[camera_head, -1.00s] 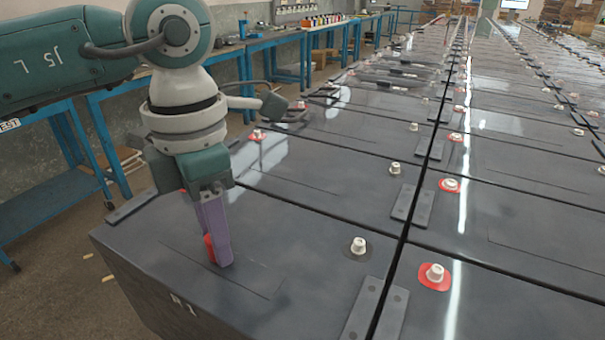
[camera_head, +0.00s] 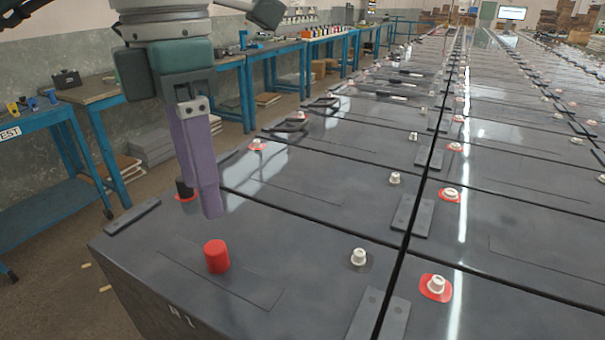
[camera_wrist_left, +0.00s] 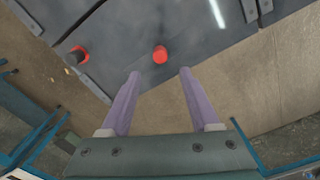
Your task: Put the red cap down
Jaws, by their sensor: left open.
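The red cap (camera_head: 216,257) stands upright on the dark top of the nearest battery (camera_head: 300,262). In the left wrist view the red cap (camera_wrist_left: 160,54) shows beyond the fingertips, between their lines. My left gripper (camera_head: 208,212) has purple fingers and is above and a little behind the cap, apart from it. In the left wrist view its two fingers (camera_wrist_left: 160,72) are spread with nothing between them. My right gripper is in neither view.
A dark terminal post with a red ring (camera_head: 185,190) stands behind the gripper, near the battery's left edge. A white terminal (camera_head: 358,257) is right of the cap. Blue workbenches (camera_head: 225,62) line the wall. Battery rows run into the distance.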

